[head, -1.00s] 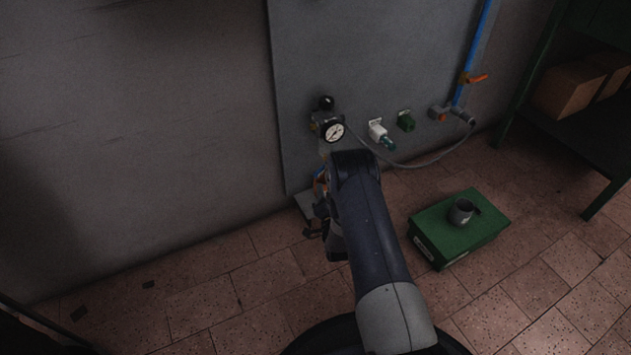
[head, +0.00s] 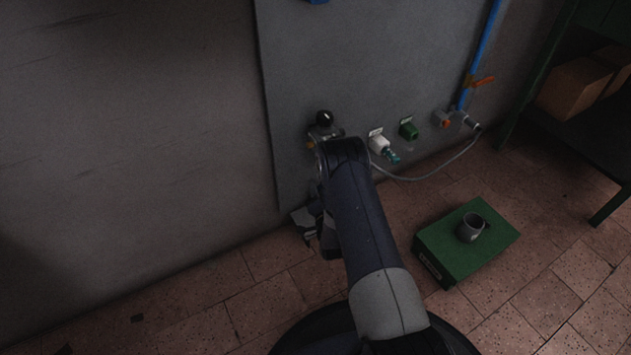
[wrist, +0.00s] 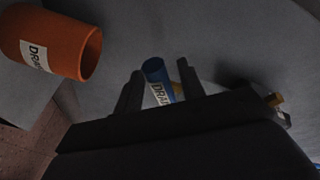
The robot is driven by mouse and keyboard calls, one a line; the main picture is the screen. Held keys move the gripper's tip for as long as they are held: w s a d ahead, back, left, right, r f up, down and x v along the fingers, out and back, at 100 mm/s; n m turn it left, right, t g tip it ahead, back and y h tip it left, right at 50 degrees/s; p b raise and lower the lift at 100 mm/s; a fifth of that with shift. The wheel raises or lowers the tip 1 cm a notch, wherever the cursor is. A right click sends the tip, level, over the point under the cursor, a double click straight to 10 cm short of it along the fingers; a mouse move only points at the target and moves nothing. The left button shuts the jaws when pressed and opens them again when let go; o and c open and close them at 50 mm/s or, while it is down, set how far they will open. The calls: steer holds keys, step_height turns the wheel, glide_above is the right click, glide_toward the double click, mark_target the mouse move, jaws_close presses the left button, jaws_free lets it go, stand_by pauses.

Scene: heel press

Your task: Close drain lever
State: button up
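The blue lever (wrist: 155,72), with a white label reading "DRA…", shows in the wrist view, between my fingertips or just beyond them. My gripper (wrist: 160,90) looks open, with one dark finger on each side of the lever. I cannot tell whether either finger touches it. An orange cylinder (wrist: 62,45) with a drain label and an open end is at the upper left of the wrist view. In the head view my arm hides the lever and most of the gripper, low by the wall panel.
The grey panel (head: 390,70) carries a black knob (head: 324,118), a white fitting (head: 378,142), a green fitting (head: 408,130) and a blue pipe (head: 481,50) with an orange handle (head: 483,81). A grey hose droops between them. A green box (head: 450,245) bearing a mug (head: 471,228) stands on the tiled floor.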

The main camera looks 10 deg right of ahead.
steer(key=shift+w, duration=0.1)
steer(key=shift+c, duration=0.6)
jaws_close()
